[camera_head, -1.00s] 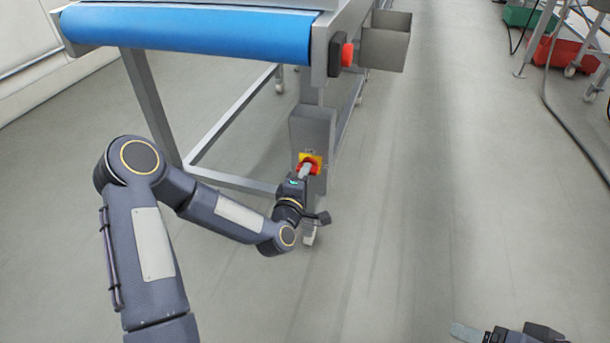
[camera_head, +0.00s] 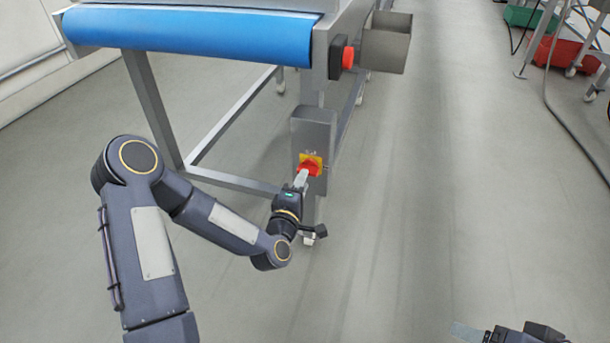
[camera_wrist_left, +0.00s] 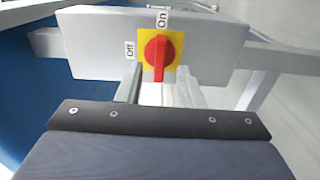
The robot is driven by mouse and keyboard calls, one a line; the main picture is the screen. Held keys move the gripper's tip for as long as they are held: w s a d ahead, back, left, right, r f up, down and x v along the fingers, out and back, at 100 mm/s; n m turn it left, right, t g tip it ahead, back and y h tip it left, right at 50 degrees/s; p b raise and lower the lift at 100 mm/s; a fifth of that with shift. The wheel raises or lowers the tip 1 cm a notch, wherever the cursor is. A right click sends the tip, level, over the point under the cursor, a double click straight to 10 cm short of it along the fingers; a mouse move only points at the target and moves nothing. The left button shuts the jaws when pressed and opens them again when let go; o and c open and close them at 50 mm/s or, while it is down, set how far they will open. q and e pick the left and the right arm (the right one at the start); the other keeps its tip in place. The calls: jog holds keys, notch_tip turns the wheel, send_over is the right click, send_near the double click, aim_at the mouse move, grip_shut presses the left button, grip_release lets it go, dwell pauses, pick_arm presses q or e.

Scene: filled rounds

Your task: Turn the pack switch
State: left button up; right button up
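The pack switch is a red rotary knob (camera_head: 311,168) on a yellow plate (camera_head: 319,159), fixed to a grey box (camera_head: 314,133) on the conveyor's leg. In the left wrist view, the knob (camera_wrist_left: 158,57) has its bar upright in the picture, in line with the "On" label (camera_wrist_left: 163,19) above it. The "Off" label (camera_wrist_left: 129,51) is to its left. My left gripper (camera_head: 302,178) is just in front of the knob. Its two fingers (camera_wrist_left: 159,82) are apart, one on each side of the bar's lower end, with gaps showing. My right gripper (camera_head: 467,331) is partly cut off at the bottom edge.
A blue conveyor belt (camera_head: 190,33) on a grey frame stands above and left of the box. A red button (camera_head: 348,58) and a grey metal bin (camera_head: 387,45) are at its end. The floor to the right is clear, with a cable (camera_head: 565,125) farther right.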

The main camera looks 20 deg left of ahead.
pick_arm(q)
jog(key=shift+s+p, duration=0.3)
jog(key=shift+s, duration=2)
jog(key=s+a+r+m+g+h, duration=0.1)
jog(key=s+r+m+g, duration=0.3)
jog(key=s, duration=0.5)
jog(key=s+a+r+m+g+h, duration=0.1)
jog(key=s+r+m+g, duration=0.1)
jog(key=s+m+g, duration=0.5)
jog(key=s+a+r+m+g+h, duration=0.15)
jog(key=s+r+m, duration=0.3)
jog(key=s, duration=0.65)
notch_tip(320, 180, up, 37)
jog(key=p, duration=3.7)
jog(key=shift+s+f+p, duration=0.15)
jog(key=shift+s+p, duration=0.05)
jog(key=shift+p, duration=0.15)
